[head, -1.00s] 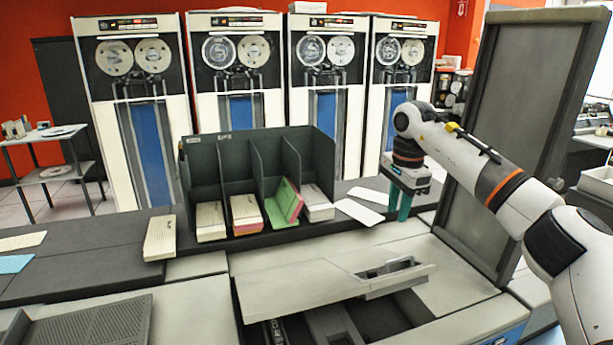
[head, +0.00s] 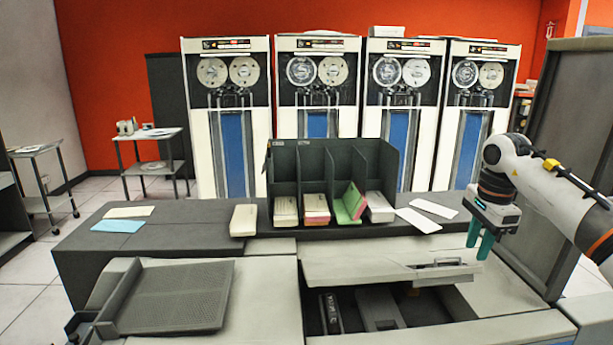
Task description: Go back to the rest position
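My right gripper (head: 480,246) hangs at the right, its two teal fingers pointing down and apart, with nothing between them. It is over the front right part of the machine, right of the loose white cards (head: 418,220). A dark card rack (head: 285,160) with several compartments stands on the counter. It holds white card stacks (head: 286,211), a pink-edged stack (head: 316,209), a tilted green and pink stack (head: 348,205) and another white stack (head: 379,207) at the right. My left gripper is not in view.
A white card block (head: 244,220) stands left of the rack. Blue (head: 117,226) and cream cards (head: 129,212) lie at the counter's left. A grey panel (head: 571,140) rises behind my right arm. An open recess (head: 350,312) lies in front; a perforated tray (head: 180,297) is at left.

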